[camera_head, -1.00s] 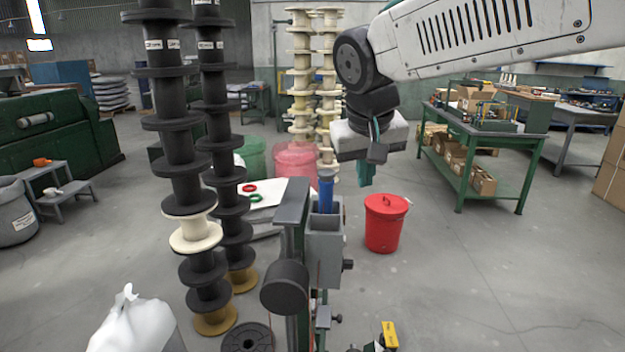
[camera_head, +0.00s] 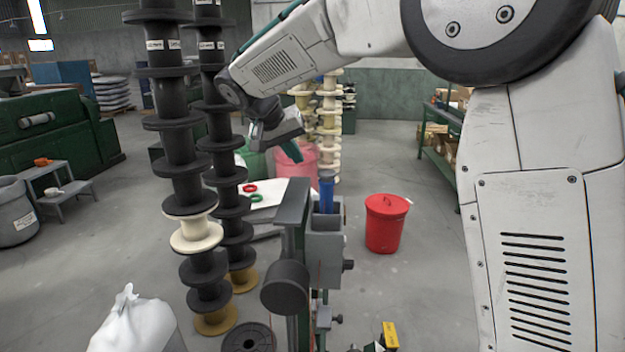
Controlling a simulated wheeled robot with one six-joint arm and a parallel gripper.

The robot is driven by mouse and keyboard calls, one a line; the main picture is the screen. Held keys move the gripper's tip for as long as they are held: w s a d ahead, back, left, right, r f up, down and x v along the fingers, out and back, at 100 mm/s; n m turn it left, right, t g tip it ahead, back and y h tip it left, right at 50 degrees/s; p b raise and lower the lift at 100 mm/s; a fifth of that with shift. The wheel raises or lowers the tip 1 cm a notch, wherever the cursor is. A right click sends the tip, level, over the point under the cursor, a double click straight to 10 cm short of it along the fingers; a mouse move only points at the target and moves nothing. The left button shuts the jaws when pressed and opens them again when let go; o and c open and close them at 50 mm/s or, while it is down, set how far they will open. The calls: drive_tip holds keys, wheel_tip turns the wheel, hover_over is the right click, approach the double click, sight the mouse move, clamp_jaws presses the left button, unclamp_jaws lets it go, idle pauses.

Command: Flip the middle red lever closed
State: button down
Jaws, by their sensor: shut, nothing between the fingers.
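My gripper (camera_head: 292,153) hangs at the end of my arm in the head view, above and slightly left of the grey and green machine (camera_head: 326,243). Its teal fingers are together with nothing between them, and they are apart from the machine. The machine has a dark column, a round black drum (camera_head: 285,287) and a blue cylinder (camera_head: 326,190) upright in its grey box. I cannot make out a red lever on it. A thin red line runs down beside the column, too small to identify.
Two tall stacks of black spools (camera_head: 182,155) stand left of the machine. A red bin (camera_head: 385,224) stands on the floor to its right. A white bag (camera_head: 133,322) is at the lower left. Open floor lies at right of the bin, partly hidden by my arm.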

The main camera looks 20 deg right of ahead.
drive_tip(key=shift+d+f, duration=0.1)
drive_tip(key=x, duration=0.9)
drive_tip(key=shift+f, duration=0.35)
drive_tip(key=shift+w+d, duration=0.1)
